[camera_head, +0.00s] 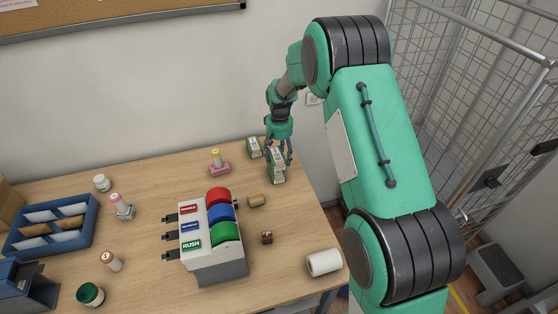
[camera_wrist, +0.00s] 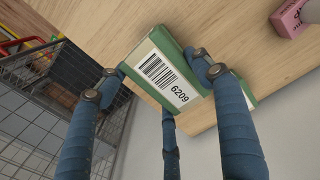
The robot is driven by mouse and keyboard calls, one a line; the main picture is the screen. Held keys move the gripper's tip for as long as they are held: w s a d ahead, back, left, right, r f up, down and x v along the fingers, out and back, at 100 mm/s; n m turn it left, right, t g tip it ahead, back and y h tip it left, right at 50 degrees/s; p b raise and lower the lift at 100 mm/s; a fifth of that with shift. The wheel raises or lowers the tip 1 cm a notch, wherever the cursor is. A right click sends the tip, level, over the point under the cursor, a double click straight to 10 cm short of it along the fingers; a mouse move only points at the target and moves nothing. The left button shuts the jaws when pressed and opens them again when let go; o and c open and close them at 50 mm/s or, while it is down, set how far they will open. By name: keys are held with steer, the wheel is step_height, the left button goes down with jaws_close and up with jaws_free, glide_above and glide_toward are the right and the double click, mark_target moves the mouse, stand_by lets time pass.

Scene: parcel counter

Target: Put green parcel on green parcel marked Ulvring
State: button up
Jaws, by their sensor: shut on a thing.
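My gripper (camera_head: 281,156) is over the far right part of the counter, with its fingers around a green parcel (camera_head: 277,166). In the wrist view this green parcel (camera_wrist: 167,75) has a white label with a barcode and the number 6209, and the fingers (camera_wrist: 150,85) close on its sides. I cannot tell whether it touches the counter. A second green and white parcel (camera_head: 254,148) stands just left of it near the wall. A green edge (camera_wrist: 243,90) shows partly behind a finger in the wrist view. No Ulvring name is readable.
The wooden counter (camera_head: 150,180) is clear between the parcels and the tape dispenser (camera_head: 215,255). A wire cage (camera_head: 470,120) is right of the counter.

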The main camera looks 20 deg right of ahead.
mark_target(279, 152)
steer(key=shift+w, duration=0.1)
steer(key=shift+w+f, duration=0.3)
steer(key=shift+f, duration=1.5)
steer(key=shift+f, duration=0.2)
steer(key=o, duration=1.3)
steer(key=shift+r, duration=0.15)
step_height(279, 152, up, 10)
steer(key=shift+r, duration=1.05)
